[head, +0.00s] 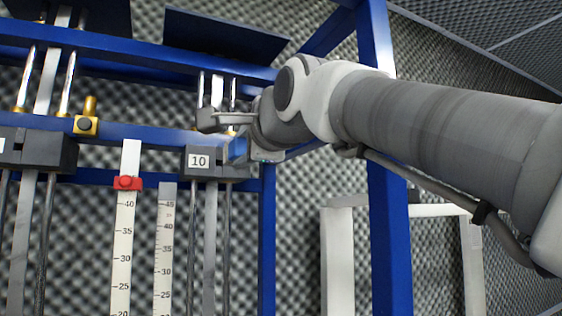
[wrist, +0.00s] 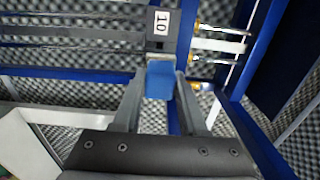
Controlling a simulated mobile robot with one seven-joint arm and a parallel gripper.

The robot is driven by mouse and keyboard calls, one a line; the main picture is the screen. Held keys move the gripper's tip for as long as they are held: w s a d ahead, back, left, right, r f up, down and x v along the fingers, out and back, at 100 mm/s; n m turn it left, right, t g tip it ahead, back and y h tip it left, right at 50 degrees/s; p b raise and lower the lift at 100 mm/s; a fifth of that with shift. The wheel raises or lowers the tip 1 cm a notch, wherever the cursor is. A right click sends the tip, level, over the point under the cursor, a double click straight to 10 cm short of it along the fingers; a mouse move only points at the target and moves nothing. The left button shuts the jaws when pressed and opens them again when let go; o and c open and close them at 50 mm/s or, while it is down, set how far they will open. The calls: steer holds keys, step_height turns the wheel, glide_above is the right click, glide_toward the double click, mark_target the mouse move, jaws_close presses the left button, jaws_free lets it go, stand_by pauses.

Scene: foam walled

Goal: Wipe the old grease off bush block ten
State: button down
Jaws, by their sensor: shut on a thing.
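Bush block ten (head: 200,167) is a dark grey block with a white "10" label, set on the blue frame around steel rods. It also shows at the top of the wrist view (wrist: 160,42). My gripper (head: 240,150) is at the block's right side in the head view. In the wrist view my gripper (wrist: 160,88) is shut on a blue pad (wrist: 160,79), perhaps a cloth. The pad's far end is at the block's near end; I cannot tell if they touch. No grease can be made out. My wrist hides part of the rods above the block.
A blue frame post (head: 390,200) stands right of the block. Left are a white scale (head: 122,240) with a red slider (head: 127,183), a second scale (head: 165,250), a brass fitting (head: 86,123) and another dark block (head: 45,150). A white frame (head: 338,255) stands lower right.

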stand_by(0.3)
steer(key=shift+p+x, duration=1.4)
steer(key=shift+x, duration=2)
steer(key=shift+p+x, duration=0.5)
steer(key=shift+x, duration=0.5)
steer(key=shift+w+d+b, duration=0.6)
steer(key=shift+w+d, duration=0.75)
steer(key=shift+d, duration=1.4)
steer(key=s+a+p, duration=0.1)
steer(key=a, duration=0.2)
steer(key=s+a+p, duration=0.1)
steer(key=a, duration=0.1)
steer(key=shift+s+a+p, duration=0.3)
steer(key=shift+s+a, duration=0.05)
